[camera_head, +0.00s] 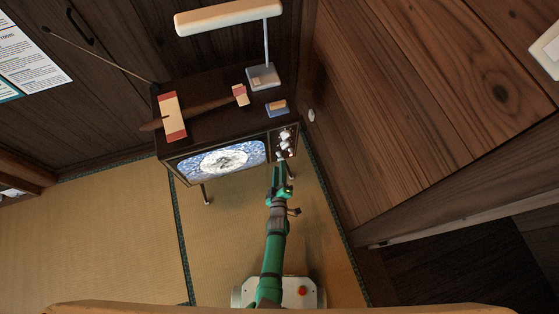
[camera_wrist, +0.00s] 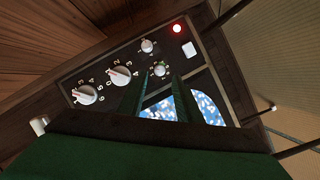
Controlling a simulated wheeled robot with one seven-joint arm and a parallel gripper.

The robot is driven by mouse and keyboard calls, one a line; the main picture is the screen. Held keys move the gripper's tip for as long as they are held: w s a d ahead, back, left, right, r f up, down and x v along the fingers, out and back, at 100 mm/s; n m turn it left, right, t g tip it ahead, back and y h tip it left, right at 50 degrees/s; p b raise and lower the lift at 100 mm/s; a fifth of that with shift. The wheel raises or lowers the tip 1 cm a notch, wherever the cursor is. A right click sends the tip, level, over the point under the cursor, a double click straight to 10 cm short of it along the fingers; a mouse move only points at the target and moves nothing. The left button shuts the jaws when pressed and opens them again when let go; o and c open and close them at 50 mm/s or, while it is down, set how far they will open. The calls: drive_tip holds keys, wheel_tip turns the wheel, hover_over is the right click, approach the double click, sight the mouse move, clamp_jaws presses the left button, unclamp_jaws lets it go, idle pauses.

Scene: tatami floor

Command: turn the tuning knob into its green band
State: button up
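An old television set (camera_head: 170,166) stands against the dark wall, with a control panel at the right of its screen. In the wrist view the panel (camera_wrist: 181,63) carries two large white knobs, one in the middle (camera_wrist: 121,76) and one at the lower left (camera_wrist: 86,95), and two small knobs, one upper (camera_wrist: 147,46) and one lower (camera_wrist: 160,69). I cannot tell which is the tuning knob, and no green band is clear. My gripper (camera_wrist: 158,78) is open, its two green fingertips apart on either side of the lower small knob. Contact cannot be told. My gripper (camera_head: 281,172) is before the panel.
A red light (camera_wrist: 176,28) and a white button (camera_wrist: 189,49) are on the panel. A lamp (camera_head: 263,77), a blue box (camera_head: 277,109) and a dark wooden instrument-like thing (camera_head: 207,106) rest on top. A wooden wall (camera_head: 400,110) closes the right side; tatami (camera_head: 120,235) is free at left.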

sight(279, 155)
drive_tip(key=shift+x, duration=2.55)
clamp_jaws()
